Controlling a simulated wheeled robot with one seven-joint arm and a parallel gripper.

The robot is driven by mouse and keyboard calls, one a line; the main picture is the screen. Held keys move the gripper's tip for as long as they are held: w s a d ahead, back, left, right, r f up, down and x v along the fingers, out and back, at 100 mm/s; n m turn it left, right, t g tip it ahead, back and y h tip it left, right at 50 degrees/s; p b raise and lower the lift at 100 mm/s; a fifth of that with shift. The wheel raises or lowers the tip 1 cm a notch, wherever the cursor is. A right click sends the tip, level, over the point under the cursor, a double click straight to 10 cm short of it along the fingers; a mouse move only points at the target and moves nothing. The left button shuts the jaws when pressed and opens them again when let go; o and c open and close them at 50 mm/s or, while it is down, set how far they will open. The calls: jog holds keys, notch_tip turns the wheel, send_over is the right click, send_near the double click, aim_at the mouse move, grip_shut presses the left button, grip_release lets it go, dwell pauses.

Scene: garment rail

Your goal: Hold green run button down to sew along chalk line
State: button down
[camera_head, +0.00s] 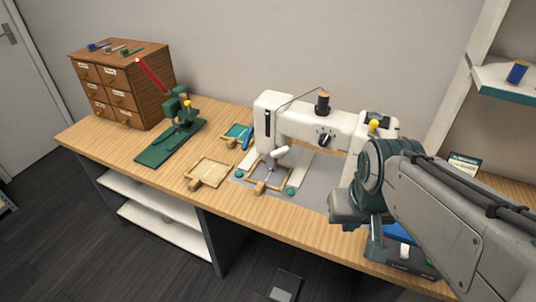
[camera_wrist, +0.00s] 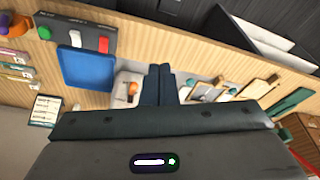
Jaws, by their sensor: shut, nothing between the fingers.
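The white sewing machine (camera_head: 272,122) stands on the bench with a dark thread spool on top. A wooden frame (camera_head: 262,187) lies flat at its needle end; I cannot make out a chalk line. A dark control box (camera_wrist: 100,22) with a round green button (camera_wrist: 45,33) and a red switch (camera_wrist: 104,45) shows at the upper left of the wrist view. In the head view the box is partly hidden by my arm. My gripper (camera_wrist: 159,70) is shut and empty. Its fingers point down near the bench's front edge, apart from the green button.
A blue tray (camera_wrist: 85,68) lies beside the control box. A shelf (camera_head: 505,82) rises at the right.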

jog(key=w+p+v, duration=0.2)
jog(key=p+v, duration=0.4)
jog(key=v, duration=0.2)
jog(key=shift+r, duration=0.55)
jog(key=shift+s+f, duration=0.1)
dwell(1.4)
jog(key=shift+s+f+t, duration=0.3)
jog(key=shift+f, duration=0.25)
jog(key=shift+d, duration=0.15)
